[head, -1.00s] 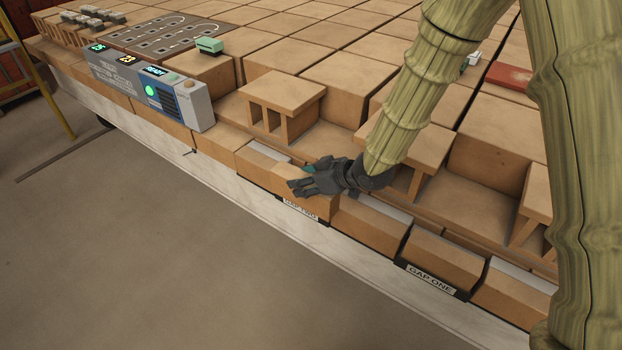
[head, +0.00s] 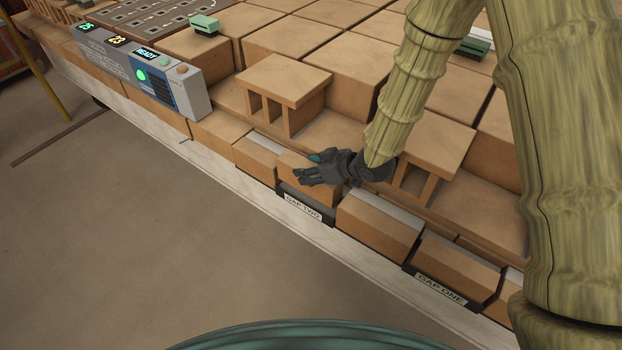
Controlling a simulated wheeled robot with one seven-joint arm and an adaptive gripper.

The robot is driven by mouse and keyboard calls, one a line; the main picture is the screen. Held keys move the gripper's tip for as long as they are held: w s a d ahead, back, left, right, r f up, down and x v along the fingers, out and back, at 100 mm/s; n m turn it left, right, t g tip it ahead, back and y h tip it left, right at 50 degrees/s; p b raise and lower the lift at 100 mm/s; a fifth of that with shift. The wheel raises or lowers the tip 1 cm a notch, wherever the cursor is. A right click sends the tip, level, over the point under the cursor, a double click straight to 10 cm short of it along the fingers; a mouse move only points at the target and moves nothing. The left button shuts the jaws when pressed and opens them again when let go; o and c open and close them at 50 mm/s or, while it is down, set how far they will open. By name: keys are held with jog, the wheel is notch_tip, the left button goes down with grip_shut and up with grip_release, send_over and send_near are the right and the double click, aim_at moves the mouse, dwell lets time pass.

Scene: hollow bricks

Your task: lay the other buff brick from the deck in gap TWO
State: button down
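My gripper (head: 312,169) is at the front course of the wall, over gap TWO. It is shut on a buff brick (head: 318,190), its dark fingers across the brick's top. A dark strip of the bed is bare in front of the brick; I cannot tell whether the brick touches the bed. Another buff brick (head: 455,262) sits in gap ONE (head: 440,289), to the right. The gripper hides part of the held brick's top.
Fixed buff bricks (head: 378,225) flank gap TWO closely. A hollow brick (head: 285,80) stands on the ledge behind, and another (head: 437,140) to the right. A control box (head: 140,72) reading READY is at left. Green pieces (head: 204,25) lie on the deck. The floor in front is clear.

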jog(key=shift+s, duration=0.15)
jog(key=shift+f, duration=0.35)
notch_tip(320, 180, down, 2)
jog(key=shift+f, duration=0.6)
jog(key=shift+f, duration=0.1)
jog(key=c, duration=0.7)
grip_release()
jog(key=shift+r, duration=0.2)
jog(key=v, duration=1.2)
